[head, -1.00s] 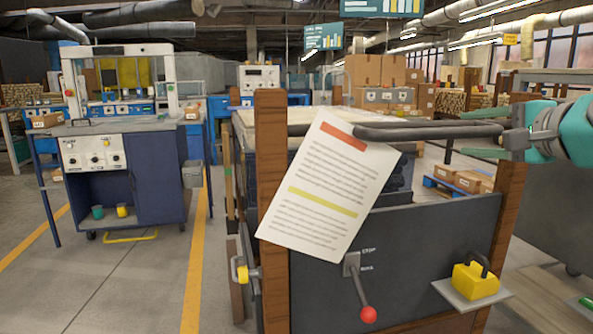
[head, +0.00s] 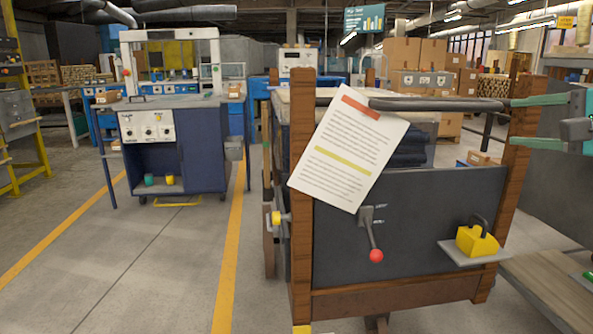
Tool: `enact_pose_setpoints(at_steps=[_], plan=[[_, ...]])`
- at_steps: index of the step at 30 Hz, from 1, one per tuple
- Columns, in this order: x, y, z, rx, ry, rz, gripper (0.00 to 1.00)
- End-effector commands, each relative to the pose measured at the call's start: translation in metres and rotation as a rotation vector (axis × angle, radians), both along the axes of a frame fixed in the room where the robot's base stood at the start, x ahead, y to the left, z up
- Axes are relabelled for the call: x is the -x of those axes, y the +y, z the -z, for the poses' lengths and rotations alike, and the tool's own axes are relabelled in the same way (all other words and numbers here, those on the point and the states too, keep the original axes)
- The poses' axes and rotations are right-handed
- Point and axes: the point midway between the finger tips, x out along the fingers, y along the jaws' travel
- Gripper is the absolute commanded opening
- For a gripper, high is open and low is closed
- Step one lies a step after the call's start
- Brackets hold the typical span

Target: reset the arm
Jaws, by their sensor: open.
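My gripper (head: 512,122) is at the right edge. Its two teal fingers are spread apart, with nothing held between them. The fingertips are by the right wooden post (head: 516,150) of a cart, near the right end of its dark push bar (head: 435,104). I cannot tell whether they touch the post or bar. The rest of my arm is cut off by the picture's right edge.
A blue machine cabinet (head: 205,160) stands left. Floor between is clear.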

Motion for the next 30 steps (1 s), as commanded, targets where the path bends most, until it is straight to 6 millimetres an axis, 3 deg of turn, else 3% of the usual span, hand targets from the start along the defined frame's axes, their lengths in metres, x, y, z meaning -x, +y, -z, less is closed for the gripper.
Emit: enact_pose_setpoints(at_steps=[11,17,20,23,27,30], plan=[[-0.02,0.062,0.043,0.114,0.127,-0.137,0.59],[-0.026,0.115,0.086,0.222,0.24,-0.264,0.59],[-0.023,0.15,0.12,0.302,0.325,-0.36,0.59],[-0.011,0.193,0.167,0.411,0.436,-0.492,0.59],[0.028,0.243,0.241,0.581,0.613,-0.709,0.59],[0.07,0.265,0.292,0.703,0.743,-0.868,0.59]])
